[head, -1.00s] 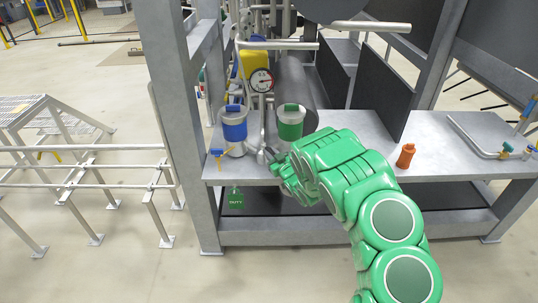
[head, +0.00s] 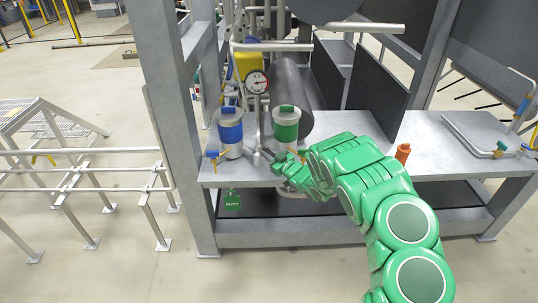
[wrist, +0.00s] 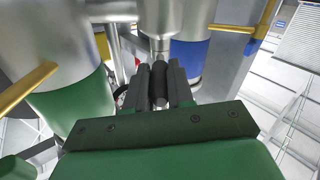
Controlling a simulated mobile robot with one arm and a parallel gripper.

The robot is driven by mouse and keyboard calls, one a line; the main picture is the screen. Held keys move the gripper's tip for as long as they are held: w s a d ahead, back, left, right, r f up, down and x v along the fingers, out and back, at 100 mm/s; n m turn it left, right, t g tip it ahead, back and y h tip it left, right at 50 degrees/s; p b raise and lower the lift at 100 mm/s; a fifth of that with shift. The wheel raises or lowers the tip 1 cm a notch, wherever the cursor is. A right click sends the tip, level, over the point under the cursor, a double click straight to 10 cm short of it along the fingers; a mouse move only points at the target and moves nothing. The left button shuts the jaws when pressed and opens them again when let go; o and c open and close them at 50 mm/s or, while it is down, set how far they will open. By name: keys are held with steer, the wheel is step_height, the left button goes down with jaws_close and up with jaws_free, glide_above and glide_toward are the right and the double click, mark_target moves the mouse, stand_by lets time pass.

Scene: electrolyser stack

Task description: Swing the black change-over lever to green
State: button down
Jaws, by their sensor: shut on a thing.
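The blue-banded pot (head: 231,132) and the green-banded pot (head: 286,128) stand side by side on the grey bench, with pipework between them. My gripper (head: 273,158) is low in front of them, between the two and nearer the green one. In the wrist view, my gripper (wrist: 159,88) is shut on the black change-over lever (wrist: 159,80), which shows as a dark bar between the two fingers. There the green-banded pot (wrist: 72,105) is close on the left and the blue-banded pot (wrist: 188,57) is farther off on the right. My fingers mostly hide the lever in the head view.
A pressure gauge (head: 257,82) stands behind the pots. A green DUTY tag (head: 232,202) hangs below the bench edge.

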steer(key=shift+r, duration=0.1)
steer(key=c, duration=1)
jaws_free()
steer(key=v, duration=0.7)
steer(key=shift+s+d, duration=0.25)
steer(key=shift+s, duration=0.05)
